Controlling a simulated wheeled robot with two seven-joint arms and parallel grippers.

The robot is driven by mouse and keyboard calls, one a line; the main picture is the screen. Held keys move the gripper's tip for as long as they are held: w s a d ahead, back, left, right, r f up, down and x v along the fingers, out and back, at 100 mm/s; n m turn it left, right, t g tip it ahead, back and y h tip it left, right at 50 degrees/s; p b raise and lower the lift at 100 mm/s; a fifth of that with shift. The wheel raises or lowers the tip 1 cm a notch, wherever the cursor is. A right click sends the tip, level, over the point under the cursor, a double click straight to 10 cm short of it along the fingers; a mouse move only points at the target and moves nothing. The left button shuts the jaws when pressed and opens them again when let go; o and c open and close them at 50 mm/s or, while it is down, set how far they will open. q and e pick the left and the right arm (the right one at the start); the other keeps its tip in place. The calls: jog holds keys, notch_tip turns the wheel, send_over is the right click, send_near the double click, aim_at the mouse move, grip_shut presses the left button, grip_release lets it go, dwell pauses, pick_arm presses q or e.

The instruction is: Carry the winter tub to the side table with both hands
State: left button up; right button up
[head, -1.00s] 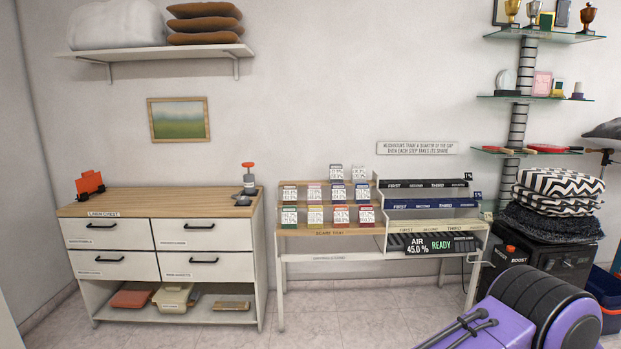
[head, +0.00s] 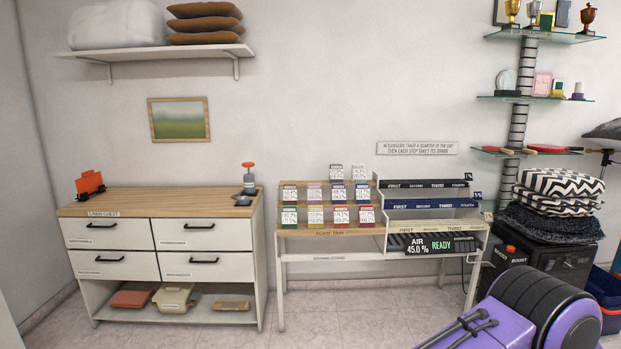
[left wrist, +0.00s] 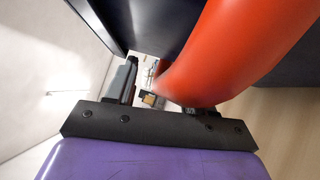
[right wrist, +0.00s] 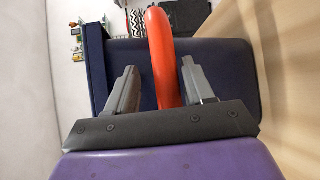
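The winter tub appears to be the dark navy container (right wrist: 225,65) with an orange loop handle (right wrist: 160,45) in the right wrist view. My right gripper (right wrist: 158,75) is open, with the handle standing between its spread fingers, closer to the right finger. In the left wrist view a navy wall (left wrist: 140,25) and a large orange handle (left wrist: 215,50) fill the top. My left gripper (left wrist: 160,85) looks open; the handle lies in front of its right finger and hides it. The head view shows neither gripper. I cannot make out a side table for certain.
A drawer chest (head: 160,235) stands at left and a stepped display stand (head: 335,232) in the middle. At right are glass shelves (head: 530,98), a black box with folded cushions (head: 545,250) and a dark blue box (head: 603,287). Floor before the stand (head: 350,315) is clear.

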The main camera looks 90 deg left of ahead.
pick_arm(q)
jog(key=shift+o, duration=0.5)
pick_arm(e)
jog(key=shift+o, duration=0.5)
pick_arm(q)
jog(key=o, duration=0.6)
jog(key=shift+f, duration=0.1)
jog(key=shift+c, duration=0.4)
pick_arm(e)
jog(key=shift+f, duration=0.15)
pick_arm(q)
jog(key=c, duration=0.3)
jog(key=shift+c, duration=0.2)
pick_arm(e)
jog(key=o, duration=0.6)
jog(key=c, duration=0.4)
